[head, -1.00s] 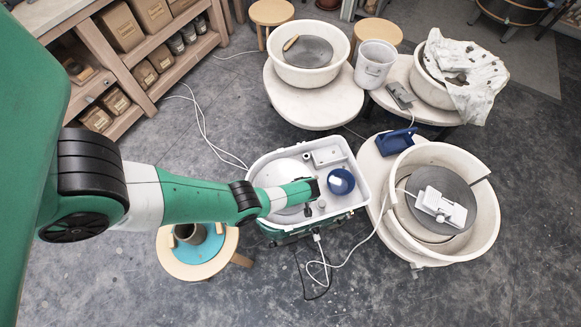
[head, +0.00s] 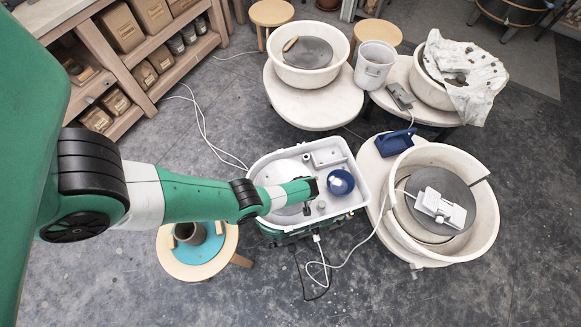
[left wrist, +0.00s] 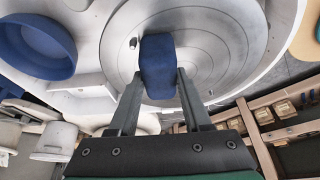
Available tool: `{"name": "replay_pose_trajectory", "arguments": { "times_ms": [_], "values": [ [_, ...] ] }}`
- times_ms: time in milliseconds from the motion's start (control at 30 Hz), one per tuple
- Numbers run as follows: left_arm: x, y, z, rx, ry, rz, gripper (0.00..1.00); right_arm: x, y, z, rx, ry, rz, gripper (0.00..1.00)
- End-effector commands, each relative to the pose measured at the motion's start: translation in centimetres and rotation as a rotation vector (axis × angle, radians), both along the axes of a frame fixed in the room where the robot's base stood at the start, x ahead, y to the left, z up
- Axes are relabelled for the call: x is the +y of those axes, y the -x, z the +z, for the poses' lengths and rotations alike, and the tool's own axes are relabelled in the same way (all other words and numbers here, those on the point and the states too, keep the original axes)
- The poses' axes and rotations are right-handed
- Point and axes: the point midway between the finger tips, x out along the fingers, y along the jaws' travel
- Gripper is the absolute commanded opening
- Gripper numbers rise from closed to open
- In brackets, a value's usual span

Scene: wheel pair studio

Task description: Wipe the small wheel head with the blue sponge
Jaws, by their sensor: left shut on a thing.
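The small wheel head (head: 285,172) is a pale grey disc in the white basin of the green-sided wheel. It also shows in the left wrist view (left wrist: 222,50), with rings on its face. My left gripper (left wrist: 158,88) is shut on the blue sponge (left wrist: 157,62), a dark blue block between its fingertips. The sponge is over the disc; I cannot tell whether it touches. In the head view my left gripper (head: 308,196) is above the basin, and its arm hides part of the disc and the sponge. My right gripper is in neither view.
A blue bowl (head: 341,182) stands at the basin's right side. A larger wheel with a cream splash pan (head: 486,222) is close on the right, with a white device (head: 440,207) on its head. A stool (head: 232,248) holds a dark pot (head: 190,233) in front.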

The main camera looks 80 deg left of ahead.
Motion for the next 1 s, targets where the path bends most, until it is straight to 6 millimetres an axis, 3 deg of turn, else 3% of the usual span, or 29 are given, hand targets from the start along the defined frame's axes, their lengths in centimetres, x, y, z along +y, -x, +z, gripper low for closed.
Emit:
{"name": "replay_pose_trajectory", "arguments": {
  "times_ms": [33,1000],
  "values": [
    [-0.15,0.65,-0.24,0.014,0.005,0.004,0.00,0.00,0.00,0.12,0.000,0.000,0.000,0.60],
    [0.41,-0.02,-0.05,0.002,0.001,0.002,0.00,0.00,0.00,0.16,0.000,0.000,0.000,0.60]
  ]
}}
